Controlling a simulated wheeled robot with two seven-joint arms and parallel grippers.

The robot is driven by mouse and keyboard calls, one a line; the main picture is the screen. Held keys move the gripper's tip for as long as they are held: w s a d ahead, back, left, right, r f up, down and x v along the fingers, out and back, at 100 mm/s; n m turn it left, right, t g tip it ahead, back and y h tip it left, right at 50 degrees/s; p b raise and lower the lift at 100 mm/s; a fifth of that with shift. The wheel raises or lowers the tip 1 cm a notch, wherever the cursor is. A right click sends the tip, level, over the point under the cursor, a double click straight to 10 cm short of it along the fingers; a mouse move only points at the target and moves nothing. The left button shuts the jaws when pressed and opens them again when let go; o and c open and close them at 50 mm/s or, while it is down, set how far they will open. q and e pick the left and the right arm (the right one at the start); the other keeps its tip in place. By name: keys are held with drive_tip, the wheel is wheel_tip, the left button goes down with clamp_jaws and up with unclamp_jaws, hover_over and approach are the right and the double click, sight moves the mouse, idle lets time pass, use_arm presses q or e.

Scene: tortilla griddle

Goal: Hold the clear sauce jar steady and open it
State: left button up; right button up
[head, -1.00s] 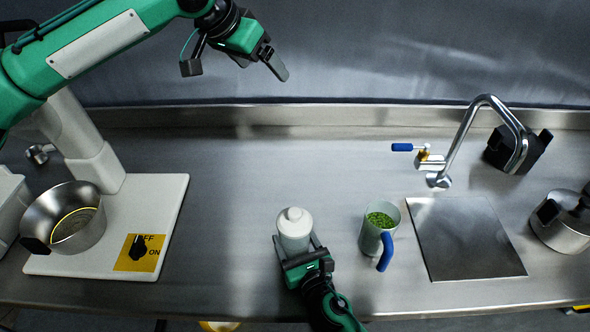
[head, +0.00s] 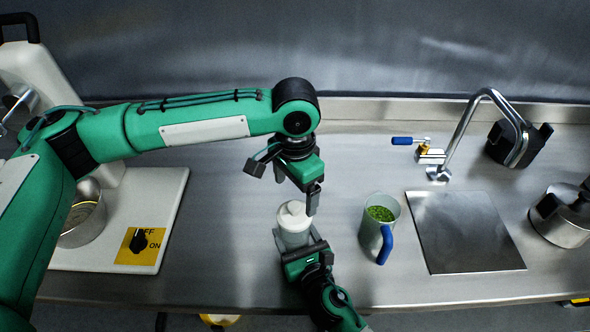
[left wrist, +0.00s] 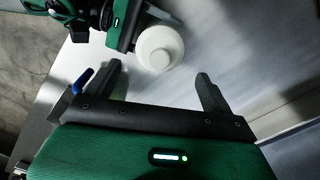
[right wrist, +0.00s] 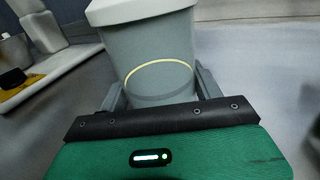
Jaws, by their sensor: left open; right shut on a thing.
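The sauce jar (head: 295,232) stands upright on the steel counter, pale and translucent, with a white lid (head: 294,214) on top. In the right wrist view the jar body (right wrist: 150,55) fills the top, with a yellowish ring inside it. My right gripper (head: 312,247) is shut around the jar's body from the front; its fingers show on both sides in the right wrist view (right wrist: 160,92). My left gripper (head: 312,198) is open and empty, above and just behind the jar. In the left wrist view the lid (left wrist: 159,47) lies beyond the gap between the open fingers (left wrist: 160,80).
A mug of chopped greens (head: 381,214) with a blue handle stands close to the right of the jar. A faucet (head: 470,120) and a square steel plate (head: 465,235) are farther right. A white appliance base with a yellow switch panel (head: 139,247) and steel pot are left.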

sight(295, 205)
use_arm(q)
drive_tip(key=shift+f, duration=2.8)
drive_tip(key=shift+c, duration=0.5)
drive_tip(key=c, duration=1.7)
drive_tip(key=o, duration=1)
drive_tip(key=shift+o, duration=0.5)
drive_tip(key=shift+f, duration=0.1)
use_arm(e)
drive_tip(key=shift+r, duration=0.1)
use_arm(q)
drive_tip(key=o, duration=0.4)
drive_tip(key=shift+o, duration=0.2)
wheel_tip(295, 205, up, 12)
